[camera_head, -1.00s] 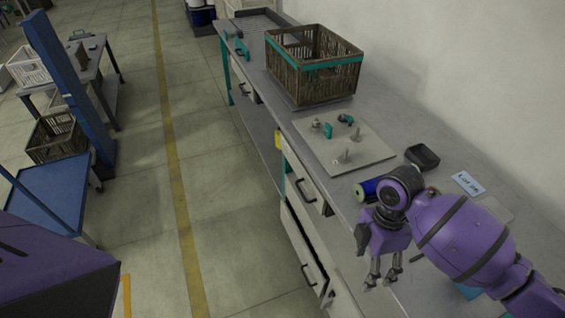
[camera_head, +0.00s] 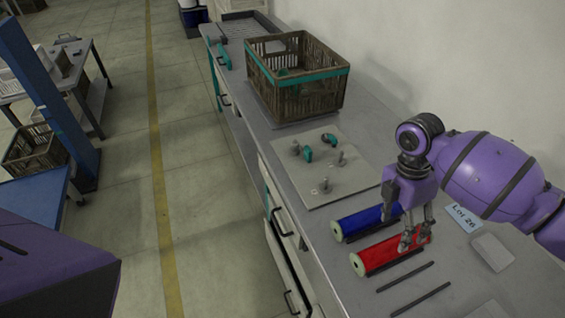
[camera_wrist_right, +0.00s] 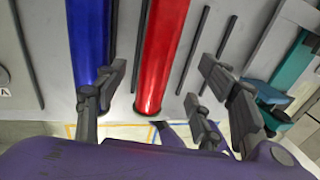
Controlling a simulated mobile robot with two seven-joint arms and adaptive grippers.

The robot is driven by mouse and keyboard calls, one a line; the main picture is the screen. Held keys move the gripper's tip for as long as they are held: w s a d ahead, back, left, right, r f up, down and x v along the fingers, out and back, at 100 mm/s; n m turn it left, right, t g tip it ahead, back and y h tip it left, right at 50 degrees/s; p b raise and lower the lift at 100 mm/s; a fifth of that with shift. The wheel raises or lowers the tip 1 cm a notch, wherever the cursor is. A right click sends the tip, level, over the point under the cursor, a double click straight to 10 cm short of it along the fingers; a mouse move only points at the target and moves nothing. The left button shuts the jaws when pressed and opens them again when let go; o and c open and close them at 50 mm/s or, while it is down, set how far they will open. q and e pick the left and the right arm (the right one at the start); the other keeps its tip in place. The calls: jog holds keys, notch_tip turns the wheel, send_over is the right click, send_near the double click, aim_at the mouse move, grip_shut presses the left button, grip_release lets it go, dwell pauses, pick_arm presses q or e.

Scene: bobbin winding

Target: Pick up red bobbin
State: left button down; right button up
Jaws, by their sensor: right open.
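The red bobbin (camera_head: 375,256) lies on its side on the workbench, with a pale end flange facing left. It also shows as a red cylinder in the right wrist view (camera_wrist_right: 163,50). My right gripper (camera_head: 412,240) is open above the red bobbin's right part. In the wrist view its fingers (camera_wrist_right: 160,105) stand on either side of the red bobbin, and I cannot tell whether they touch it. The blue bobbin (camera_head: 357,224) lies parallel just behind the red one; one finger is close to it in the wrist view (camera_wrist_right: 88,40). My left gripper is not in view.
Dark thin rods (camera_head: 406,276) lie in front of the red bobbin. A grey plate (camera_head: 310,180) with pegs and teal pieces is behind the blue bobbin, then a wicker basket (camera_head: 300,95). A "Lot 26" label (camera_head: 465,217) lies to the right.

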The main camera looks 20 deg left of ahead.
aim_at(392, 242)
jog(key=f, duration=0.1)
jog(key=s+f, duration=0.1)
jog(key=shift+s+f, duration=0.25)
jog(key=shift+f, duration=0.1)
jog(key=x, duration=0.3)
jog(key=shift+w+a+f, duration=0.15)
jog(key=shift+w+f, duration=0.15)
jog(key=shift+f, duration=0.05)
jog(key=shift+s+f, duration=0.1)
jog(key=shift+f, duration=0.05)
jog(key=c, duration=1.4)
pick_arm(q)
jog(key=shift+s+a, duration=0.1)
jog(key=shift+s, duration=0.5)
pick_arm(e)
jog(key=shift+c, duration=0.2)
